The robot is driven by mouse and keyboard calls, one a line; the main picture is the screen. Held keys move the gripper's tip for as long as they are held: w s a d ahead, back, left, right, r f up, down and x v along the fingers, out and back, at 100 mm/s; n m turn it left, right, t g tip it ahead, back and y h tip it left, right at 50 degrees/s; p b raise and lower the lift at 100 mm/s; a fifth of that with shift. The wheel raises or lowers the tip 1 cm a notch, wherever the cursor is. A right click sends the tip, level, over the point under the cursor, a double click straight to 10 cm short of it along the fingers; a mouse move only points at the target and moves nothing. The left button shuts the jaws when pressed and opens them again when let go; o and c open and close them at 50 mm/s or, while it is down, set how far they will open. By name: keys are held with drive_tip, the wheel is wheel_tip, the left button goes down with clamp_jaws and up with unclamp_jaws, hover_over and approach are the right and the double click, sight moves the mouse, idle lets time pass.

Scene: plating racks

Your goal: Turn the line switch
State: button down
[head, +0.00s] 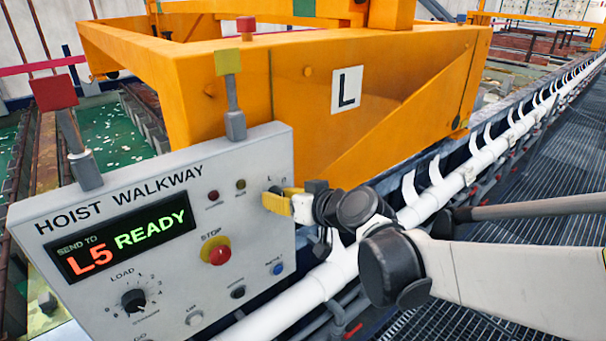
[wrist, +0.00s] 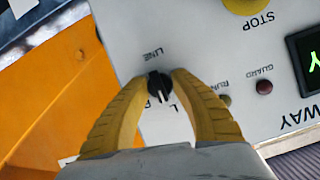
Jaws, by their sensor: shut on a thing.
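The line switch (wrist: 158,86) is a small black knob on the pale control panel, with the word LINE printed beside it in the wrist view. Its white pointer mark shows on the knob. My gripper (wrist: 159,80) has its two yellow fingers shut on the knob, one on each side. In the head view my gripper (head: 281,201) reaches the panel's upper right part from the right, and it hides the switch there. The control panel (head: 150,240) carries a display reading "SEND TO L5 READY".
A red STOP button (head: 219,255) and a LOAD dial (head: 134,300) sit on the same panel. Two small lamps, one dark red (head: 213,196), are left of my gripper. An orange hoist frame (head: 290,120) stands behind the panel. A white pipe (head: 450,187) runs along the walkway.

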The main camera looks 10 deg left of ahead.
drive_tip(key=shift+m, duration=0.3)
drive_tip(key=m+g+y+b, duration=0.2)
drive_tip(key=m, duration=0.1)
drive_tip(key=shift+m, duration=0.4)
drive_tip(key=m+y+b, duration=0.2)
drive_tip(key=m, duration=0.2)
drive_tip(key=shift+g+b, duration=0.4)
drive_tip(key=shift+y, duration=0.3)
drive_tip(key=c, duration=1.1)
unclamp_jaws()
drive_tip(key=shift+o, duration=0.2)
